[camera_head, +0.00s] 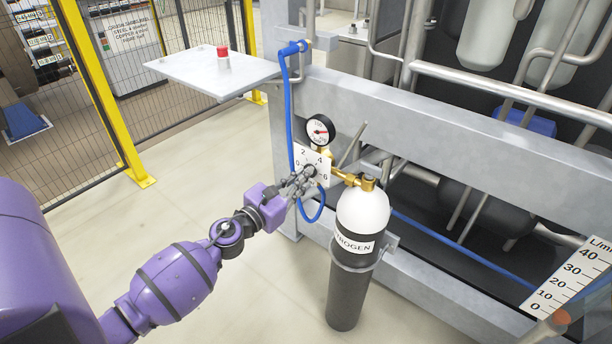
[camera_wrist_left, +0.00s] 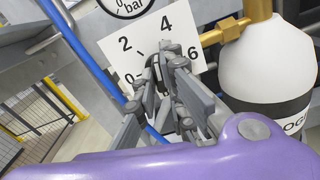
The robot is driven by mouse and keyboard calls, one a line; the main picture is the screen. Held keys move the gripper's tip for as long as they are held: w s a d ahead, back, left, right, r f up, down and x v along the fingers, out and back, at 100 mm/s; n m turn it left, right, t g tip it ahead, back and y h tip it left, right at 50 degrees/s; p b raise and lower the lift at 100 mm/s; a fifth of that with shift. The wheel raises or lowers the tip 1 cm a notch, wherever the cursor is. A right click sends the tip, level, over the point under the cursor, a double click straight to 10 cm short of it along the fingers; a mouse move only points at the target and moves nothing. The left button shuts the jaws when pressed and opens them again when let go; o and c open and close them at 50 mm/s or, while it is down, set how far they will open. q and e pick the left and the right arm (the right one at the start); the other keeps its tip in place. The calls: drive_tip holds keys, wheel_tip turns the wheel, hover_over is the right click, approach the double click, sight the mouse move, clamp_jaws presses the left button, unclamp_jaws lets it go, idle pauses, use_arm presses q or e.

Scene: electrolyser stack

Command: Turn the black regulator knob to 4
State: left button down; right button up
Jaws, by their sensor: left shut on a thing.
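The black regulator knob (camera_wrist_left: 160,77) sits in front of a white dial plate (camera_head: 318,156) marked 0, 2, 4 and 6. The plate also shows in the left wrist view (camera_wrist_left: 183,22). My left gripper (camera_head: 304,175) is at the plate, its fingers shut around the knob. In the left wrist view the gripper (camera_wrist_left: 160,75) hides most of the knob, so its pointer setting cannot be read clearly. A round pressure gauge (camera_head: 319,131) with a red needle sits above the plate. My right gripper is not in view.
A nitrogen cylinder (camera_head: 361,222) stands right of the dial, joined by brass fittings (camera_head: 352,179). A blue hose (camera_head: 289,107) runs down beside the plate. A grey shelf (camera_head: 190,75) holds a red-capped item (camera_head: 223,58).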

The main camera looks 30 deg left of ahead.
use_arm(q)
drive_tip(key=m, duration=0.2)
drive_tip(key=shift+m, duration=0.3)
drive_tip(key=shift+m, duration=0.4)
drive_tip(key=c, duration=1.7)
unclamp_jaws()
drive_tip(key=shift+s, duration=0.1)
drive_tip(key=s, duration=0.2)
drive_tip(key=s+b, duration=0.1)
drive_tip(key=s, duration=0.1)
drive_tip(key=s+b, duration=0.1)
drive_tip(key=s, duration=0.1)
drive_tip(key=shift+s+a, duration=0.25)
drive_tip(key=shift+s, duration=0.15)
